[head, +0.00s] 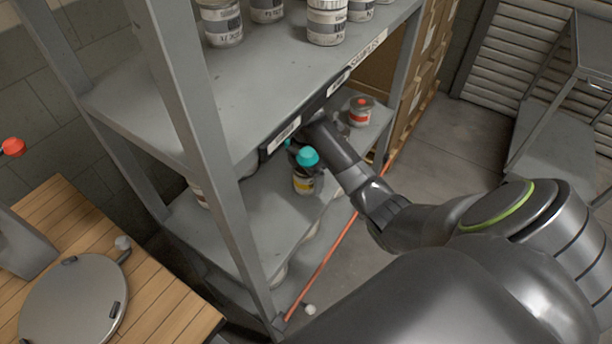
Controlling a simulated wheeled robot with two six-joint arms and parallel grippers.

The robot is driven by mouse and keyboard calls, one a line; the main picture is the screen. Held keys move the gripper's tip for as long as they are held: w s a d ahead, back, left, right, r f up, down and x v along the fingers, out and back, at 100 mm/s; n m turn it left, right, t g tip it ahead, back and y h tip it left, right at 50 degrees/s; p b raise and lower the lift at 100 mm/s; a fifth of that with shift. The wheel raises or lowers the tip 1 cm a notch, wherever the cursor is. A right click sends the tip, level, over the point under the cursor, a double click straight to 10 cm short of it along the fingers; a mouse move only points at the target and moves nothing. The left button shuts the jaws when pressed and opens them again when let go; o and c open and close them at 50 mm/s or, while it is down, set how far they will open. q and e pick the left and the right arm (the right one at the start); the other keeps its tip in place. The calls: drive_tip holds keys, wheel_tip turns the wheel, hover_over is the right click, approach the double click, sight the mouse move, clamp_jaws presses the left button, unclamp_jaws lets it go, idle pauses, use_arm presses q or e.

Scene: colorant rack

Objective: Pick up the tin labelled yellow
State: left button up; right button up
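A tin with a yellow band on its label (303,185) stands on the middle shelf, close to the shelf's front edge. A rounded teal piece (307,157) covers its top in this view; I cannot tell whether it belongs to the tin or to my gripper. My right arm reaches in from the right under the upper shelf. My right gripper (298,152) is at the top of this tin, partly hidden by the shelf edge and its own wrist. Whether its fingers are closed on the tin does not show. My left gripper is not in view.
The upper shelf (130,105) carries several tins and has a labelled front edge just above my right wrist. A red-topped tin (360,110) stands farther right on the middle shelf. A grey upright (200,140) and an orange rod (325,262) are nearby. A wooden surface (165,290) lies left.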

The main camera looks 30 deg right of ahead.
drive_tip(key=c, duration=1.1)
drive_tip(key=shift+r, duration=0.1)
drive_tip(key=shift+r, duration=0.55)
wheel_tip(320, 180, up, 2)
drive_tip(key=shift+w+r, duration=0.1)
drive_tip(key=s+a+p, duration=0.1)
drive_tip(key=a, duration=0.1)
drive_tip(key=s+a+p, duration=0.1)
drive_tip(key=a, duration=0.1)
drive_tip(key=s+a+p, duration=0.1)
drive_tip(key=a, duration=0.2)
drive_tip(key=shift+r, duration=0.3)
use_arm(q)
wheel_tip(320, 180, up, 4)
drive_tip(key=shift+p, duration=0.55)
use_arm(e)
drive_tip(key=s+a, duration=0.1)
drive_tip(key=a, duration=0.1)
drive_tip(key=s+a, duration=0.1)
drive_tip(key=a, duration=0.2)
drive_tip(key=s+a, duration=0.1)
drive_tip(key=a, duration=0.2)
drive_tip(key=shift+s+f, duration=0.2)
drive_tip(key=shift+f, duration=0.05)
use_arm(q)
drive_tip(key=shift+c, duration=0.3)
use_arm(e)
drive_tip(key=shift+s+a, duration=0.35)
drive_tip(key=shift+a, duration=0.5)
